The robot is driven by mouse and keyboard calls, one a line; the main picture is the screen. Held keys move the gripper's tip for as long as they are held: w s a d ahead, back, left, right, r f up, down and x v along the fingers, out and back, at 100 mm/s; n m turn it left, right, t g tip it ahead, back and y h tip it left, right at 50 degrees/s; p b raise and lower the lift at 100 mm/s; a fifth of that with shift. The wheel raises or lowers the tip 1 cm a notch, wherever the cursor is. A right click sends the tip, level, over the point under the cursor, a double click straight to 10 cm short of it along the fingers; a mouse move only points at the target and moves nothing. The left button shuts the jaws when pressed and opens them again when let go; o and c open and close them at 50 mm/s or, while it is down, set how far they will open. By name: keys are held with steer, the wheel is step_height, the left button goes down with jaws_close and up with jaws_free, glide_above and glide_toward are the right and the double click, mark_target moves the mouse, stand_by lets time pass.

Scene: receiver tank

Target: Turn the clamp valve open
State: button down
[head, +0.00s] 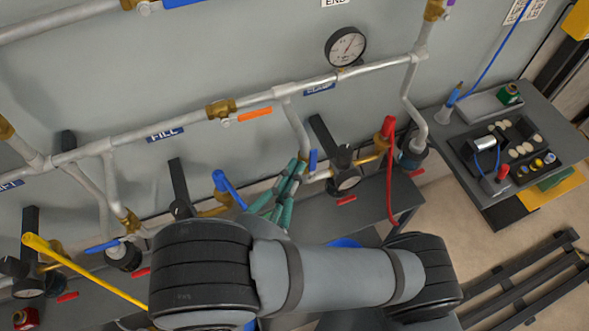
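A blue label (320,89) that seems to read CLAMP is on the wall by the upper pipe. Below it, a pipe branch (297,128) drops to a valve with a short upright blue handle (313,160), probably the clamp valve; its body is partly hidden. My gripper (297,167), with teal fingers, is just left of this handle. The fingertips look close together, but the gap and any contact with the handle cannot be made out. My arm covers the area below.
A FILL label (165,134), an orange handle (255,115) and another blue handle (229,189) are left. A red handle (388,127) with a hanging red hose (391,188) is right. A gauge (345,47) is above. A side table (555,135) holds small parts.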

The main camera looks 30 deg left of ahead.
steer(key=s+b, duration=0.1)
steer(key=s, duration=1.1)
steer(key=shift+s+a+b, duration=0.15)
steer(key=shift+a+b, duration=0.15)
steer(key=shift+b, duration=0.1)
